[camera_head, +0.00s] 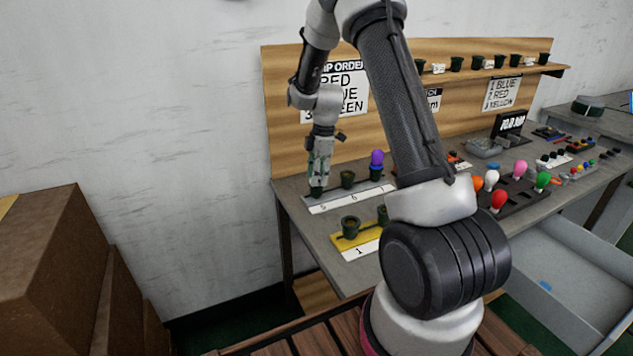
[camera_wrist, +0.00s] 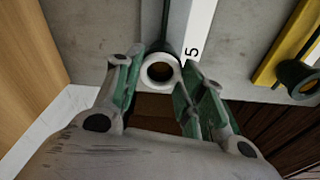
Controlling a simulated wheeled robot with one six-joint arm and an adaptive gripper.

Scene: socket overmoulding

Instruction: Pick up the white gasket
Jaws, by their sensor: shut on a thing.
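The white gasket (camera_wrist: 146,76) is a pale ring with a dark hole, between the fingertips of my gripper (camera_wrist: 162,66) in the wrist view. The green fingers are shut on it from both sides. A dark green socket (camera_wrist: 165,48) shows directly behind the ring; I cannot tell whether the two touch. In the head view my gripper (camera_head: 318,182) points down over the leftmost dark green socket (camera_head: 316,192), near the "5" end of the white strip (camera_head: 345,200). The gasket is too small to make out there.
Another green socket (camera_head: 347,179) and one with a purple bulb (camera_head: 376,160) stand to the right. A yellow strip (camera_head: 372,238) with green sockets lies nearer the front. Coloured bulbs (camera_head: 520,168) stand farther right. A wooden backboard (camera_head: 283,110) rises behind the table.

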